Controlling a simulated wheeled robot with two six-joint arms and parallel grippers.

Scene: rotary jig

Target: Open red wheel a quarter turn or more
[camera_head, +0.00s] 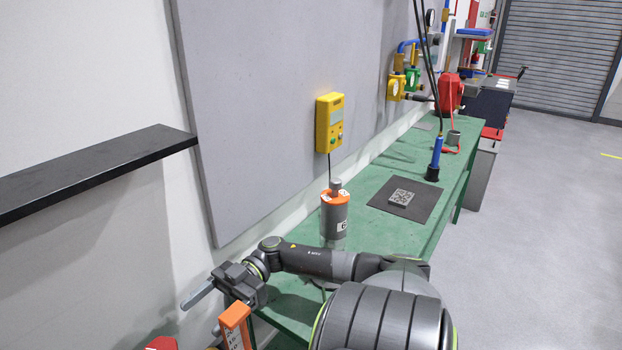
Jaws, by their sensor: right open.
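No red wheel can be made out for certain. A red piece (162,343) is cut off at the bottom left edge, and its shape is not clear. A red device (450,92) stands far back by the wall, and I cannot tell whether it bears a wheel. My right gripper (228,290) is open and seems empty at the lower left, close to an orange-topped post (235,315) below it. I cannot tell whether they touch. My left gripper is not in view.
The green bench (385,180) runs along the wall, with an orange and grey cylinder (334,218), a dark mat (425,208) bearing a patterned block (402,197), and a blue-handled tool (436,155). A yellow box (329,122) and black shelf (90,170) are on the wall. Floor at right is clear.

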